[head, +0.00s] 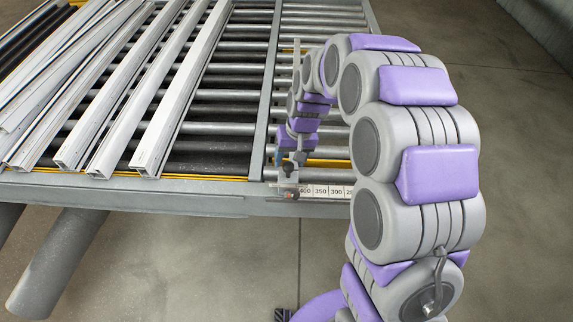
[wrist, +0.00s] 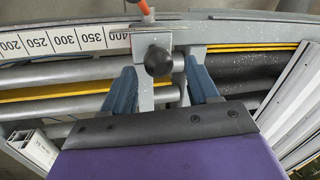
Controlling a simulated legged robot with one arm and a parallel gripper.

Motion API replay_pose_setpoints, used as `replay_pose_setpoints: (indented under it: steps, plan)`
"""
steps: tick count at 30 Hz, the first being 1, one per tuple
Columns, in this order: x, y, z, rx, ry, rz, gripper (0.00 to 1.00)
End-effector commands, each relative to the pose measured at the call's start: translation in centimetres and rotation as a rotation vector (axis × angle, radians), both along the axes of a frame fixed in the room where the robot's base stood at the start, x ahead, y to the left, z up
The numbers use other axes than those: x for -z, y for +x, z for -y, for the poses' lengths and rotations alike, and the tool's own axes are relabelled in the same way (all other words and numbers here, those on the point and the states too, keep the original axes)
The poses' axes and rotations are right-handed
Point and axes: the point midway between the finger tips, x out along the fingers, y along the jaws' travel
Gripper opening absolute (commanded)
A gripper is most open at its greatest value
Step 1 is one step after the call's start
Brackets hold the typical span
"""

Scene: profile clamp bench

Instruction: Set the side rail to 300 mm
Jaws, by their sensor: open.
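The side rail's clamp block (wrist: 152,38) sits on the scale bar, with a black round knob (wrist: 158,60) and an orange-tipped lever (wrist: 145,8). In the wrist view it stands beside the 400 mark of the scale (wrist: 62,40). In the head view the clamp block (head: 291,191) is just left of the 400 mark, and the scale (head: 325,191) runs down to the right. My gripper (wrist: 160,72) is open, its blue fingers on either side of the block's arm below the knob. Whether they touch it, I cannot tell. My gripper (head: 290,150) partly hides the rail in the head view.
Several silvery profiles (head: 170,95) lie on the roller bench (head: 225,125) to the left in the head view. The bench's grey front edge (head: 200,197) runs below them. A pale profile end (wrist: 35,147) shows at lower left in the wrist view.

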Motion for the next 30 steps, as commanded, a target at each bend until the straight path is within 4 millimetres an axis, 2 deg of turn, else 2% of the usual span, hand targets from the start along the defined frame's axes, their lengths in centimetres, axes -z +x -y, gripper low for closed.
replay_pose_setpoints:
  steps: [3, 9, 19, 30]
  plan:
    - [1.7, -0.1, -0.4, -0.001, 0.000, -0.003, 0.59]
    - [3.4, -0.1, -0.9, 0.001, -0.002, -0.001, 0.59]
    - [3.6, -0.1, -1.0, 0.000, -0.002, 0.000, 0.59]
    - [3.5, -0.1, -0.8, 0.000, -0.001, 0.001, 0.24]
